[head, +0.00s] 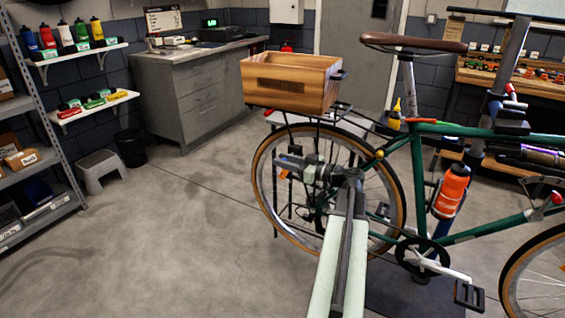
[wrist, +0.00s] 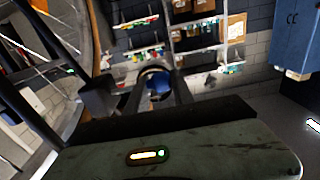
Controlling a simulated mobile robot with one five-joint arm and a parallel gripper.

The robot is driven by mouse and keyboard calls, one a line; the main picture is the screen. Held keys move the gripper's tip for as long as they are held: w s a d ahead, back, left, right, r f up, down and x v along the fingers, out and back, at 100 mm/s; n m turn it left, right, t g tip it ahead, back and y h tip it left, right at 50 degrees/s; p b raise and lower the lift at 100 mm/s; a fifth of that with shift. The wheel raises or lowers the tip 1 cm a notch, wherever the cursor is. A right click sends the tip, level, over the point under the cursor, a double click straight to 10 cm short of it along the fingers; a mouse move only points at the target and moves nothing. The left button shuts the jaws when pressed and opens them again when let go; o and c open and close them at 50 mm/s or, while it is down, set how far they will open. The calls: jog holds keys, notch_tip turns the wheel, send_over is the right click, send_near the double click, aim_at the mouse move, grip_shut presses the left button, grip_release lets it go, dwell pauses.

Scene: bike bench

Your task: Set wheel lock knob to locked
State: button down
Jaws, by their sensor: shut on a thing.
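My gripper (head: 290,165) reaches in front of the rear wheel (head: 270,205) of the green bicycle (head: 420,180) in the head view. In the wrist view, the two dark fingers of my gripper (wrist: 160,90) are shut on a round blue thing with a dark rim, which looks like the wheel lock knob (wrist: 158,84). Its marks and which way it is turned cannot be read. I cannot make the knob out in the head view, where my gripper and arm cover part of the wheel.
A wooden crate (head: 285,82) sits on the rear rack above my gripper. The bicycle hangs on a repair stand (head: 490,100). A grey cabinet (head: 195,90), a step stool (head: 100,170) and a black bin (head: 131,148) stand behind.

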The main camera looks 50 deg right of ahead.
jog(key=shift+w+d, duration=0.2)
jog(key=shift+d, duration=0.7)
jog(key=c, duration=1.2)
grip_release()
jog(key=v, duration=0.8)
jog(key=shift+w, duration=0.1)
